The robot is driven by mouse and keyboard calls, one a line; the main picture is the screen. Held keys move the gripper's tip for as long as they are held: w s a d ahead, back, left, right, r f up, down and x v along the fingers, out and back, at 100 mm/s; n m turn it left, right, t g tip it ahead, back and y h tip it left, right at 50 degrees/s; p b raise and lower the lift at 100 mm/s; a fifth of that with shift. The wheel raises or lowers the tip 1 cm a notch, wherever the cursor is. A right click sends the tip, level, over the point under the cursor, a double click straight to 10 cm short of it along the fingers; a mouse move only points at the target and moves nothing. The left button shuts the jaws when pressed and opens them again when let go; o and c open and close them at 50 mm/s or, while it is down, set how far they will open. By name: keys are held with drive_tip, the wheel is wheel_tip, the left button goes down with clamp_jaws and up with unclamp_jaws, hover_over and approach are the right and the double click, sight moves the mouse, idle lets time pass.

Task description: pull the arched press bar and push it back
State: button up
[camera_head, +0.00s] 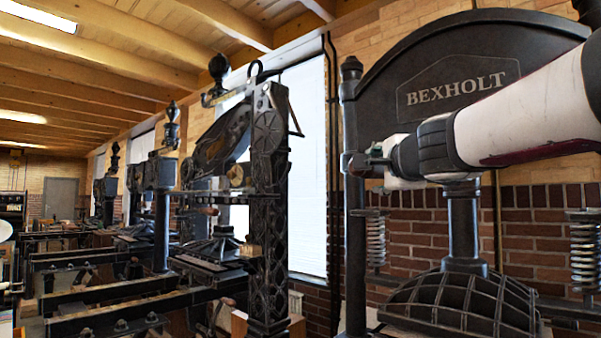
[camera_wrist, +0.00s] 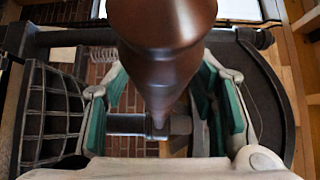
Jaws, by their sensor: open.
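The arched press is a dark iron frame (camera_head: 410,75) lettered BEXHOLT, at the right of the head view; its dark arched edge also shows in the wrist view (camera_wrist: 278,95). A glossy brown handle (camera_wrist: 165,50) fills the top middle of the wrist view and tapers to a dark metal bar (camera_wrist: 125,124). My gripper (camera_wrist: 165,110) is open, with its green-padded fingers on either side of the handle's narrow end; I cannot tell whether they touch it.
A ribbed dark dome (camera_head: 460,305) sits under the press's central column (camera_head: 463,225). Coil springs (camera_head: 376,240) hang on both sides. Another ornate press (camera_head: 268,200) stands to the left, with more presses behind it. A brick wall (camera_head: 410,225) closes the back.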

clamp_jaws()
drive_tip(key=shift+s+d, duration=0.1)
